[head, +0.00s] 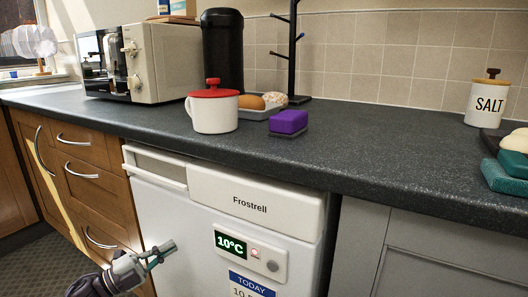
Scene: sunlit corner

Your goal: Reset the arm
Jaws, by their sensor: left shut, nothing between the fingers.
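My left gripper (160,253) is at the lower left of the head view, in front of the white Frostrell appliance (185,225) and near the wooden drawers. Its fingers are together with nothing between them, and they point to the right and slightly up. It is well below the countertop. Whether the fingertips touch the appliance front, I cannot tell. My right gripper is not in view.
The dark countertop (375,150) holds a microwave (157,70), a white pot with a red lid (213,112), a purple sponge (288,122), a black mug stand (292,50) and a salt jar (487,102). Wooden drawers (100,190) with metal handles stand at left.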

